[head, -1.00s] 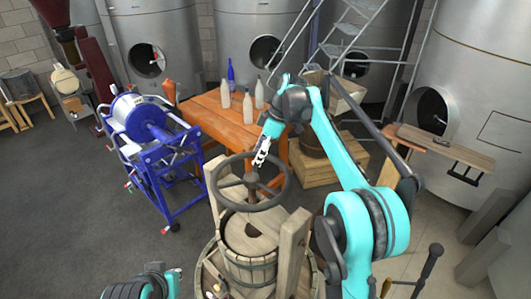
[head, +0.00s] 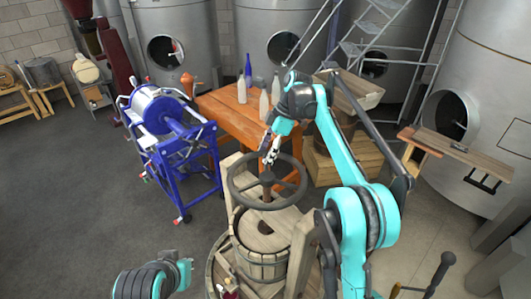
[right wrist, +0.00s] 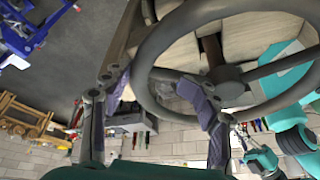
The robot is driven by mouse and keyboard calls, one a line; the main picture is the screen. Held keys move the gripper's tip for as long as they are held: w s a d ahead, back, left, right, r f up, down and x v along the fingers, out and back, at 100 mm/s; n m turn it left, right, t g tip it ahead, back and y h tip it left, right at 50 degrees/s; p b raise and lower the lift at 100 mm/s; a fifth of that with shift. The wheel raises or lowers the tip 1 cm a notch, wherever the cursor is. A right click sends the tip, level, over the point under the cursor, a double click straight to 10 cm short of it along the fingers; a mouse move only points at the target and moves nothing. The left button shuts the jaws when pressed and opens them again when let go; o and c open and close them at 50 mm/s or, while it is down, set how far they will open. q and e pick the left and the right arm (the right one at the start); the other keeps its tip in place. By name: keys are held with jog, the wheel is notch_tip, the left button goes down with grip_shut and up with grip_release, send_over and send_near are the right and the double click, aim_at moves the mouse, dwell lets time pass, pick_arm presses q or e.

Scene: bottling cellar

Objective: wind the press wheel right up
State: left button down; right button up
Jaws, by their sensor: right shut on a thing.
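The press wheel (head: 236,196) is a dark spoked handwheel, lying roughly level above the wooden press (head: 262,268). My right gripper (head: 268,155) is at the wheel's far rim and shut on it. In the right wrist view, the wheel's rim (right wrist: 147,92) passes between the two fingers of my right gripper (right wrist: 158,90), whose pads are purple-grey. The wheel's hub and spokes show beyond the rim. The exact finger contact is partly hidden in the head view. Part of my left arm shows at the bottom left of the head view; its gripper does not.
An orange table (head: 232,118) with several bottles stands behind the press. A blue-framed machine (head: 182,150) is to its left, and a wooden crate (head: 340,160) is behind right. Steel tanks line the back. The floor at the left is clear.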

jog(key=o, duration=1.3)
jog(key=shift+s+f, duration=0.1)
jog(key=shift+s, duration=0.25)
jog(key=shift+c, duration=0.2)
jog(key=o, duration=0.5)
jog(key=shift+s, duration=0.15)
jog(key=o, duration=0.4)
jog(key=shift+s+r, duration=0.3)
jog(key=shift+s, duration=0.1)
jog(key=shift+s+d+r, duration=0.1)
jog(key=shift+s+r, duration=0.15)
jog(key=shift+s, duration=0.15)
jog(key=shift+w+f, duration=0.15)
jog(key=shift+w, duration=0.35)
jog(key=shift+w+d+r, duration=0.15)
jog(key=shift+w+r, duration=0.05)
jog(key=shift+r, duration=0.05)
pick_arm(q)
jog(key=shift+s+r, duration=0.15)
jog(key=shift+s, duration=0.3)
pick_arm(e)
jog(key=v, duration=0.7)
jog(key=shift+s, duration=0.4)
